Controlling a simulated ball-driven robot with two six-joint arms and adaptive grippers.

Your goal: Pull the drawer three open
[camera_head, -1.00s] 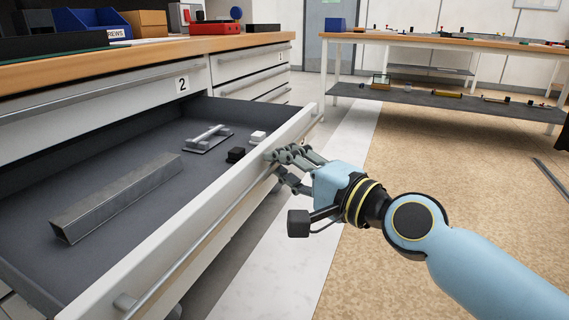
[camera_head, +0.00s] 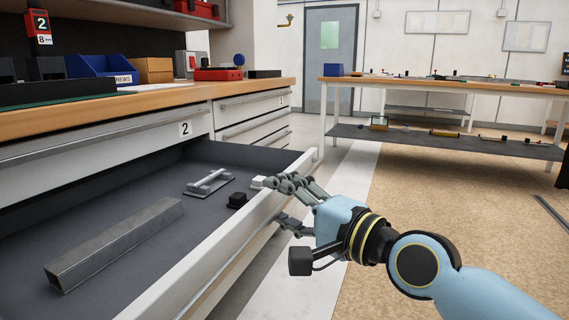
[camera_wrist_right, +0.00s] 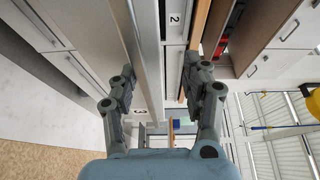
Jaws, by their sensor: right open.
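A drawer under the one labelled 2 stands far open in the head view, with its white front panel (camera_head: 235,240) towards me. In the right wrist view a label reading 3 (camera_wrist_right: 140,111) shows beside my fingers, on what looks like this front panel. My right gripper (camera_head: 286,203) is open at the panel's far end. One finger is by the top edge and the other is lower, in front of the panel. Its two fingers also stand apart in the wrist view (camera_wrist_right: 163,90). I cannot tell whether they touch the panel. My left gripper is out of view.
The drawer holds a grey metal bar (camera_head: 115,245), a handle-like part (camera_head: 208,183) and small blocks. The drawer labelled 2 (camera_head: 100,150) is shut above it. A workbench (camera_head: 440,88) stands at the back right.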

